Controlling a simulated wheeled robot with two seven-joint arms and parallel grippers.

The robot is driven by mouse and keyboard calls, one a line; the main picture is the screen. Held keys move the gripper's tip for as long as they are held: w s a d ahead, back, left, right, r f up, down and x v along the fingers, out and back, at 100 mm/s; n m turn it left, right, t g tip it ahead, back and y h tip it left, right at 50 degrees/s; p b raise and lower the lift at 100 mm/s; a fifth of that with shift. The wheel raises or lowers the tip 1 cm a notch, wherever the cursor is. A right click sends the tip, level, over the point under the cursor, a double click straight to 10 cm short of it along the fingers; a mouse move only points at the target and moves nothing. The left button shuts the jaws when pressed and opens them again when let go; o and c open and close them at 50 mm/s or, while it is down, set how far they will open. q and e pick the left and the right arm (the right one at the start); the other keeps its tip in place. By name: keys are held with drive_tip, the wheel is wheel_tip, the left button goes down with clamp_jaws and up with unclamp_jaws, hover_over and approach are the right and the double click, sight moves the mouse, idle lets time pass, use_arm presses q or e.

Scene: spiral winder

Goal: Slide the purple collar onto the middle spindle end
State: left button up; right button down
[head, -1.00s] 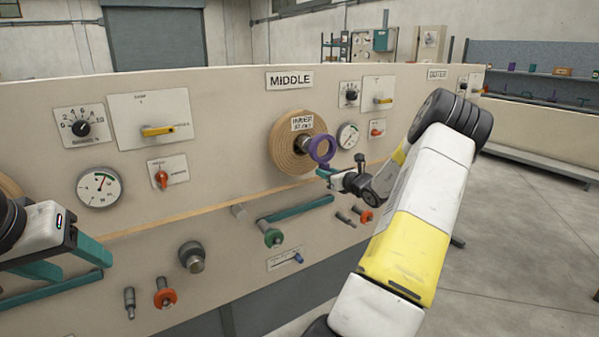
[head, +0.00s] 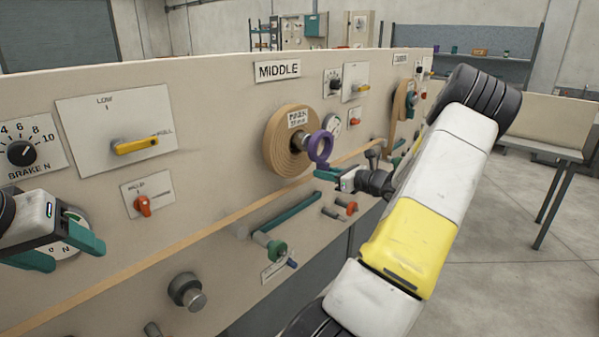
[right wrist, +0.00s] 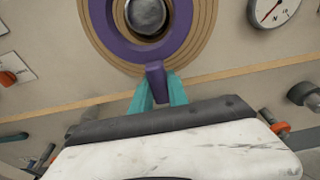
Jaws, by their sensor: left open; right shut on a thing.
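The purple collar (head: 320,147) is a ring with a short tab below it. My right gripper (head: 322,172) is shut on the tab, which shows between teal fingers (right wrist: 157,88) in the right wrist view. The middle spindle end (right wrist: 147,14) is a grey metal knob that shows inside the ring of the collar (right wrist: 110,40) in that view. Whether the ring is around the spindle or just in front of it I cannot tell. A tan wound roll (head: 283,150) sits behind, under the MIDDLE sign (head: 278,70). My left gripper (head: 75,250) is open and empty at the left, before the panel.
The panel carries yellow levers (head: 133,145), a red knob (head: 143,205), a brake dial (head: 20,152) and a gauge (head: 332,124). Open floor lies at the right.

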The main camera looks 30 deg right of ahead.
sight(298, 165)
drive_tip(key=shift+r+x, duration=0.2)
drive_tip(key=shift+x, duration=1.05)
drive_tip(key=shift+r+x, duration=0.15)
drive_tip(key=shift+x, duration=1.15)
drive_tip(key=shift+r+x, duration=0.2)
drive_tip(key=shift+x, duration=1.05)
drive_tip(key=shift+w+f, duration=0.1)
drive_tip(key=shift+w, duration=0.2)
drive_tip(key=shift+a, duration=0.1)
drive_tip(key=c, duration=0.8)
unclamp_jaws()
drive_tip(key=shift+o, duration=0.2)
drive_tip(key=shift+f+v, duration=0.2)
drive_tip(key=shift+v, duration=1.1)
drive_tip(key=shift+f+v, duration=0.2)
drive_tip(key=shift+v, duration=1.15)
drive_tip(key=shift+f+v, duration=0.2)
drive_tip(key=shift+v, duration=1.1)
drive_tip(key=shift+s, duration=0.1)
